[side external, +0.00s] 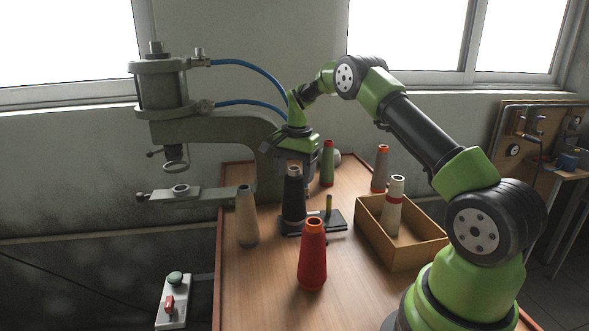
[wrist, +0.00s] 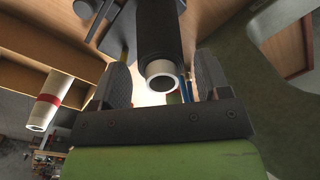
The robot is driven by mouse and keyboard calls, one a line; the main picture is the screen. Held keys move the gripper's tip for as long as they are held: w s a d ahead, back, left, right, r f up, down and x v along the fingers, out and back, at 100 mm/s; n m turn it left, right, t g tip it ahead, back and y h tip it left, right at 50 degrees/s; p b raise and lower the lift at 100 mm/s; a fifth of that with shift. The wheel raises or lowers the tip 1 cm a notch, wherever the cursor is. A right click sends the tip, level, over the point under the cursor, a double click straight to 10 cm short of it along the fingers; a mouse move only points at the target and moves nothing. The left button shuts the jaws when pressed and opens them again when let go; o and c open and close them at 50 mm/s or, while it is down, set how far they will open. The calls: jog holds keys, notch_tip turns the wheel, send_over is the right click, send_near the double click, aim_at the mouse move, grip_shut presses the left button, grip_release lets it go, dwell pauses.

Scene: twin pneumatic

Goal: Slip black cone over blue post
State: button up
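The black cone (side external: 293,199) stands upright at the left end of a dark base plate (side external: 333,227), its pale tube end up. It also shows in the wrist view (wrist: 160,35), between my fingers, tube end toward the camera. My gripper (side external: 297,160) is over the cone's top. In the wrist view its fingers (wrist: 163,78) lie on both sides of the cone with narrow gaps, so it looks open.
A red cone (side external: 312,258) stands in front, a beige cone (side external: 247,219) left, a green cone (side external: 327,165) and grey cone (side external: 380,168) behind. A wooden box (side external: 412,254) at right holds a white-and-red cone (side external: 393,208). A press (side external: 180,122) stands at left.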

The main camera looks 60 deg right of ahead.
notch_tip(320, 180, up, 10)
jog(key=shift+s, duration=0.25)
dwell(0.5)
dwell(0.3)
jog(key=s+a+r+n+t, duration=0.2)
jog(key=s+a+r+n, duration=0.3)
jog(key=a, duration=0.3)
jog(key=s+a+r+n+t, duration=0.2)
jog(key=s+a+r, duration=0.2)
jog(key=a+r, duration=0.3)
jog(key=s+a+f+n+t+y, duration=0.2)
jog(key=s+a+f+n, duration=0.2)
jog(key=s+a, duration=0.4)
jog(key=s+n, duration=0.1)
jog(key=s, duration=0.5)
jog(key=shift+s+n+t, duration=0.15)
jog(key=shift+n+t, duration=0.15)
